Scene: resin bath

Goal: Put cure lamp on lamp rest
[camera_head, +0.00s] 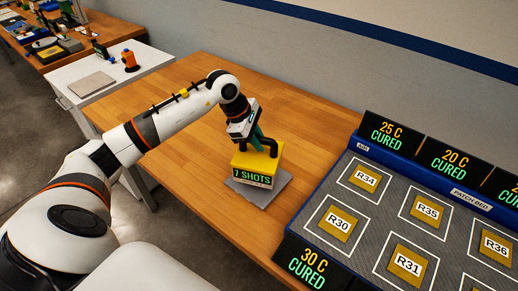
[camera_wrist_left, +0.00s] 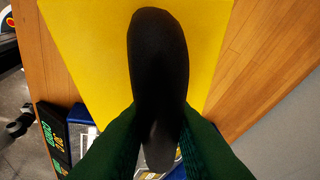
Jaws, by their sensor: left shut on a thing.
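The cure lamp (camera_head: 257,163) is a yellow box with a black handle and a front display reading "7 SHOTS". A flat grey plate, which looks like the lamp rest (camera_head: 268,196), lies under it on the wooden table. The lamp is upright over the plate; I cannot tell whether it touches or hovers slightly. My left gripper (camera_head: 262,142) comes from above and is shut on the lamp's handle. In the left wrist view the green fingers flank the black handle (camera_wrist_left: 158,70), above the lamp's yellow top (camera_wrist_left: 90,45). My right gripper is out of view.
A blue patch bed (camera_head: 385,226) with several labelled yellow patches and temperature signs (camera_head: 385,130) stands to the right. The wooden table (camera_head: 190,180) is clear left of the lamp. A white side table (camera_head: 110,75) with small items is farther back left.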

